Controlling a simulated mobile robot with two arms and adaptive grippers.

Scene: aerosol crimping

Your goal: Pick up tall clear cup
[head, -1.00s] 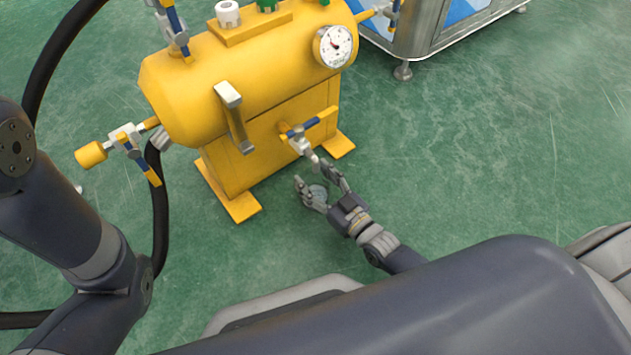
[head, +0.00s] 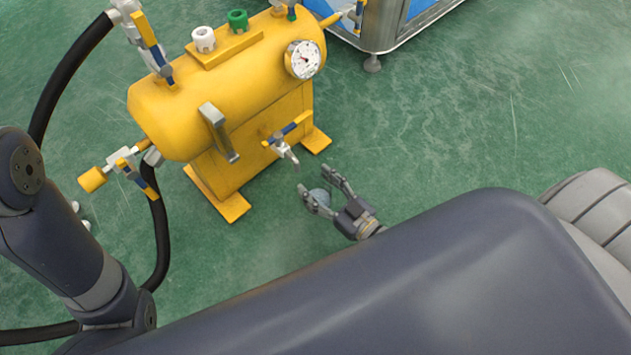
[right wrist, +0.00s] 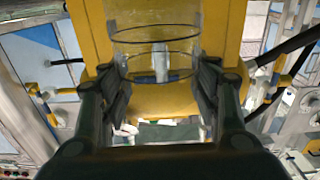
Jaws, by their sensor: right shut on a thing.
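The tall clear cup (head: 320,197) shows in the head view as a small pale round shape between the fingers of my right gripper (head: 326,190). In the right wrist view the clear cup (right wrist: 155,50) is a transparent cylinder with dark rings, between the two fingers. My right gripper (right wrist: 160,85) is shut on it there. In the head view the gripper and cup are apart from the yellow tank's front tap. The cup's lower part is hard to make out. My left arm is at the left edge; its gripper is not in view.
A yellow tank (head: 232,85) with a gauge (head: 303,59) stands on the green floor. Its front tap (head: 283,148) points toward my right gripper. A black hose (head: 161,230) runs at the left. A metal cabinet (head: 381,27) stands at the back. The floor at right is clear.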

